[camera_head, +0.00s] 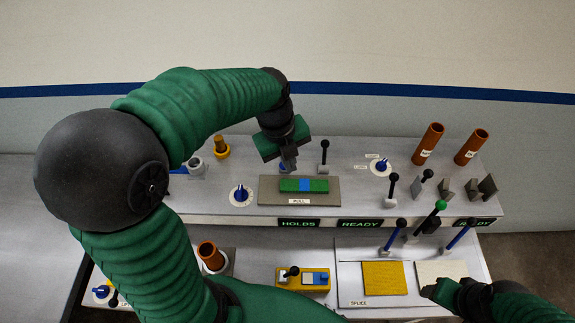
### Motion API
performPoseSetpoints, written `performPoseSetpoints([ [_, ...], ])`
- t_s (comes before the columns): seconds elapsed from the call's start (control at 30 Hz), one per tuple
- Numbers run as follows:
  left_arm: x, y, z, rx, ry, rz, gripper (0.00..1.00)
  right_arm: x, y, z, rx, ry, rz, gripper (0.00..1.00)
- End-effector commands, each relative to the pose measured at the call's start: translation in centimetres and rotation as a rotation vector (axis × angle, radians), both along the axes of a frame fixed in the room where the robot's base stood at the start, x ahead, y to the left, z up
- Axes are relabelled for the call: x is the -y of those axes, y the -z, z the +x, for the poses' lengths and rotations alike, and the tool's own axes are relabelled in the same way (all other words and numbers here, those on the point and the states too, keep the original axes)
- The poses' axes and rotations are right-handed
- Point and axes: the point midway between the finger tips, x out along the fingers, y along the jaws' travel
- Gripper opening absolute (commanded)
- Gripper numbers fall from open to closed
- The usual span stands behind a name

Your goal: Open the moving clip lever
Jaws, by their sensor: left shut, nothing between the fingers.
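Several ball-topped levers stand on the bench, and no label I can read says which is the moving clip lever. A black-knobbed lever (324,150) stands upright just behind the PULL plate (330,199). A green bar with a blue middle (304,185) lies on that plate. My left gripper (289,166) is shut and empty, pointing down above the plate's back edge, just left of that lever. Another black-knobbed lever (391,187) stands right of the plate. My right gripper (430,290) is at the lower right beside the cream pad; its fingers are unclear.
Blue-stemmed levers (394,236) and a green-knobbed lever (430,218) stand by the yellow pad (384,278) and cream pad (441,271). Orange tubes (428,145) stand at the back right. A yellow box (303,284) sits in front. My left arm covers the bench's left part.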

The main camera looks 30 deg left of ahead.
Motion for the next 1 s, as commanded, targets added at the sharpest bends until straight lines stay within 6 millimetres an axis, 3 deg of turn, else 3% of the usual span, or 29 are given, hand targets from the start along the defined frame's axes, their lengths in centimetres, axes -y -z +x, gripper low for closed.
performPoseSetpoints([
  [0.27,0.1,1.3,0.2,-0.004,0.000,-0.001,0.00,0.0,-0.1,0.0,0.000,0.000,0.000,0.60],
  [0.7,1.1,10.4,1.4,-0.006,0.001,-0.002,0.00,0.0,-0.3,0.0,0.000,0.000,0.000,0.60],
  [0.77,-0.2,9.1,2.1,0.000,-0.007,0.000,0.00,0.0,-1.4,0.0,0.000,0.000,0.000,0.60],
  [1.0,-2.3,8.6,3.2,-0.001,-0.003,0.000,0.00,0.0,-2.2,0.0,0.000,0.000,0.000,0.60],
])
